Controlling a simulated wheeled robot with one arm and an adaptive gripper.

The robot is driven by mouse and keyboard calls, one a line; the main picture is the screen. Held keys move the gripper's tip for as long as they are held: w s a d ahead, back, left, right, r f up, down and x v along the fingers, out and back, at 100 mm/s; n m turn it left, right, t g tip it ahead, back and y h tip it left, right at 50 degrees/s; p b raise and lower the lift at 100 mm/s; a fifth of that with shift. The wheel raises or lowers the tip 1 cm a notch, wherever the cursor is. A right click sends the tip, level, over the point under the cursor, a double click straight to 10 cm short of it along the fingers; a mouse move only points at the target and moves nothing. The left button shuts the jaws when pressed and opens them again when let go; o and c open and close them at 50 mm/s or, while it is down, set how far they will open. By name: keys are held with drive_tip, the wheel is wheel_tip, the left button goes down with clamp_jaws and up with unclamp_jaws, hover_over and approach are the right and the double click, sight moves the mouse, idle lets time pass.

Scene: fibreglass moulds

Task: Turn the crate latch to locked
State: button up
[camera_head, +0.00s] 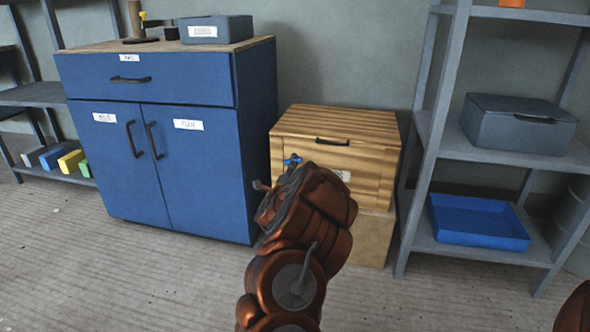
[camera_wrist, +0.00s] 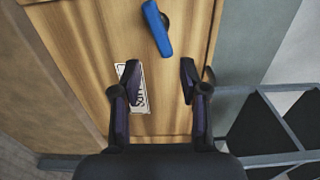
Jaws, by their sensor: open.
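The wooden crate (camera_head: 335,122) stands on a plain box against the back wall, with a dark handle on its front. The blue latch (camera_head: 292,160) is on the crate's front, partly hidden by my arm in the head view. In the wrist view the latch (camera_wrist: 157,30) is a blue bar on a dark round pivot, lying roughly parallel to the long side of the white label (camera_wrist: 143,98). My gripper (camera_wrist: 160,82) is open and empty, facing the crate front. The latch is beyond the fingertips, toward the top of the wrist picture, with no visible contact.
A blue cabinet (camera_head: 165,165) stands close left of the crate. A grey shelf rack (camera_head: 425,140) stands right, holding a grey box (camera_head: 518,123) and a blue tray (camera_head: 478,237). The floor (camera_head: 130,270) in front of the cabinet is clear.

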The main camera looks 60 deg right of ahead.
drive_tip(key=shift+v, duration=2.05)
drive_tip(key=shift+r, duration=0.15)
